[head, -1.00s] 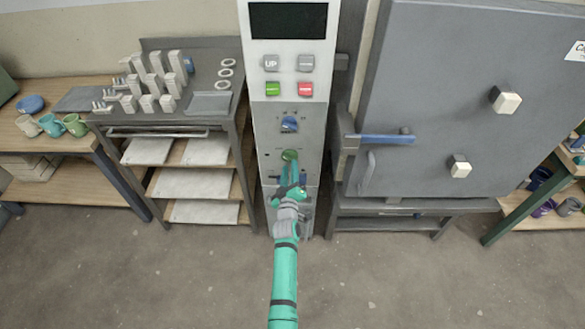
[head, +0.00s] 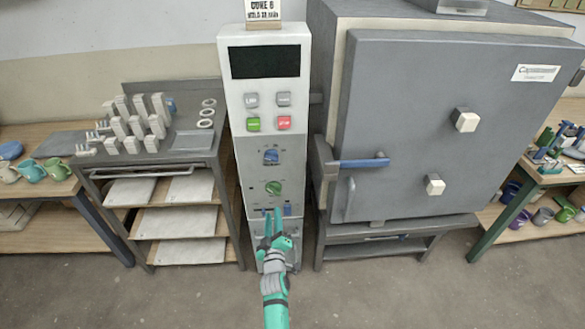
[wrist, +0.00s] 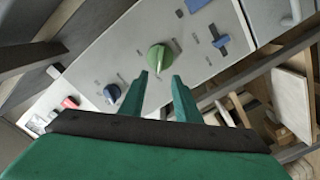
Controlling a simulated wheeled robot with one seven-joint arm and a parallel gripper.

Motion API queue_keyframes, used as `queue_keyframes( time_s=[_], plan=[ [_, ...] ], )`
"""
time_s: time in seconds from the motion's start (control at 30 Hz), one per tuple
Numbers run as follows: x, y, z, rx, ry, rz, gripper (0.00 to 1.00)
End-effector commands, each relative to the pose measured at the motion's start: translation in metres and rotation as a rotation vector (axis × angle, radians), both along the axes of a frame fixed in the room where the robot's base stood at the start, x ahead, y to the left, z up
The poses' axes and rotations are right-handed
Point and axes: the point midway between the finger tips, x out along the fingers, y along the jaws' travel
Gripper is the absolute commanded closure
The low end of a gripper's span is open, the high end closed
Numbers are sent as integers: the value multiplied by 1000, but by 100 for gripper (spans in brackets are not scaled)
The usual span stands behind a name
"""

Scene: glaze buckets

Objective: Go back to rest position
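My gripper (head: 271,222) is in front of the lower part of the tall light-grey control panel (head: 243,160), just below its green knob (head: 274,188). In the wrist view its two green fingers (wrist: 160,84) stand apart with nothing between them. The green knob (wrist: 160,57) shows just beyond the fingertips, and I see a gap between. A blue knob (head: 271,157) sits above the green one. A blue slider or lever is partly hidden behind my fingers in the head view; in the wrist view a blue lever (wrist: 221,41) shows to the right.
A grey kiln (head: 400,130) with a blue-handled latch (head: 363,162) stands right of the panel. A metal rack (head: 190,150) with white props and shelves stands on the left. Wooden tables with cups flank both sides. The concrete floor (head: 400,290) in front is clear.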

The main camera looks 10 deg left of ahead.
Motion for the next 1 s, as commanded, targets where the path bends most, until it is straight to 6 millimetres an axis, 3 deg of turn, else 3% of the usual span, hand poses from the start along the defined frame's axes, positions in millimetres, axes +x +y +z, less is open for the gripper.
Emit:
queue_keyframes(
  time_s=[0.17, 0.27, 0.63, 1.0],
  plan=[
    [-5, -4, -3, 5, 5, -3, 70],
    [-21, -17, -14, 21, 20, -11, 70],
    [-149, -101, -60, 171, 119, -79, 70],
    [-286, -167, -58, 340, 210, -165, 70]
  ],
)
